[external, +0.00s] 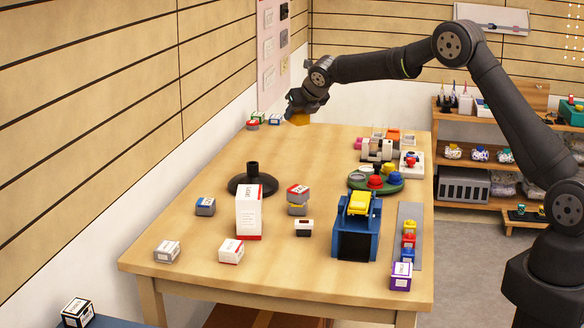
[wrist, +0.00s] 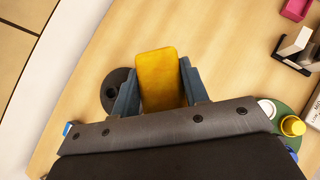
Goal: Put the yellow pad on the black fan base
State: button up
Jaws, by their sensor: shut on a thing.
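The yellow pad (wrist: 160,80) is held between the two fingers of my gripper (wrist: 162,95) in the wrist view. In the external view my gripper (external: 299,114) is high above the back of the table, with the yellow pad (external: 298,119) just showing beneath it. The black fan base (external: 252,184) is a round disc with an upright hollow post, standing on the table's left half. In the wrist view the fan base (wrist: 112,92) lies below and left of the pad, partly hidden by the left finger. The pad is apart from the base.
A tall white box (external: 249,211) stands in front of the fan base, with small boxes around it. A blue stand with a yellow top (external: 357,222) is front right. A green round tray (external: 376,184) with coloured knobs lies right.

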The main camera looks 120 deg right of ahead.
jog(key=w, duration=0.3)
send_over(253, 164)
jog(key=shift+n, duration=0.3)
jog(key=f, duration=0.6)
jog(key=shift+s+d+f, duration=0.1)
jog(key=shift+d, duration=0.15)
jog(key=shift+f, duration=2)
jog(key=shift+f, duration=0.1)
jog(key=o, duration=1)
jog(key=shift+a+r, duration=0.3)
jog(key=shift+r, duration=0.2)
jog(key=v, duration=1.1)
jog(key=shift+s, duration=0.1)
